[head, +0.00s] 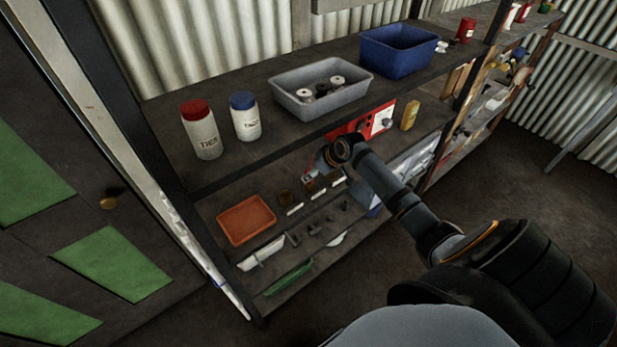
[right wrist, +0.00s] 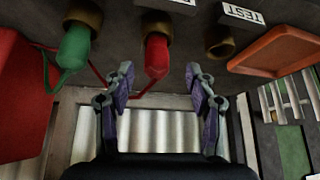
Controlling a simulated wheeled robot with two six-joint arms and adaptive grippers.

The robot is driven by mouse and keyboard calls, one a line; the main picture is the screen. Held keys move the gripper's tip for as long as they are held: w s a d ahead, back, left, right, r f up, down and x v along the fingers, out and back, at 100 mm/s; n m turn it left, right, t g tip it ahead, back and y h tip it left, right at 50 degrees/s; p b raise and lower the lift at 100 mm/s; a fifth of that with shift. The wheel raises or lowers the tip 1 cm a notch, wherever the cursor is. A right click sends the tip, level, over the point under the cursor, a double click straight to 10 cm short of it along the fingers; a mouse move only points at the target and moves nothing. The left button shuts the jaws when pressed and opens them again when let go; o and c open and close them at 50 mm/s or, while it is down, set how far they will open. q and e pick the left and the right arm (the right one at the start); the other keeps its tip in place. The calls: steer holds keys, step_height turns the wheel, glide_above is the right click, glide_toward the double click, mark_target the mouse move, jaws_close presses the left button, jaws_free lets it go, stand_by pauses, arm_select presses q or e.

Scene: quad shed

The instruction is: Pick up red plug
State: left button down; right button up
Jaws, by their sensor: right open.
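In the right wrist view, the red plug (right wrist: 157,55) sits with one end at a brass socket ring, a thin red cord trailing from it. My right gripper (right wrist: 160,71) is open and empty, its two fingertips on either side of the red plug's line. I cannot tell how far short of the plug they are. A green plug (right wrist: 75,47) is at another brass socket to the left. In the head view my right gripper (head: 322,160) is small and partly hidden by its wrist, over the lower shelf; the red plug cannot be made out clearly there. My left gripper is not in view.
An empty-looking brass socket (right wrist: 220,40) is right of the red plug, beside a "TEST" label. An orange tray (head: 246,219) lies on the lower shelf. The upper shelf holds a grey bin (head: 292,107), a blue bin (head: 397,48) and two jars (head: 201,135).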

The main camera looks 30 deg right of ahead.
steer(key=shift+p+x, duration=0.6)
steer(key=shift+x, duration=1.8)
steer(key=shift+d+r, duration=0.2)
steer(key=c, duration=0.5)
steer(key=shift+w, duration=0.1)
jaws_close()
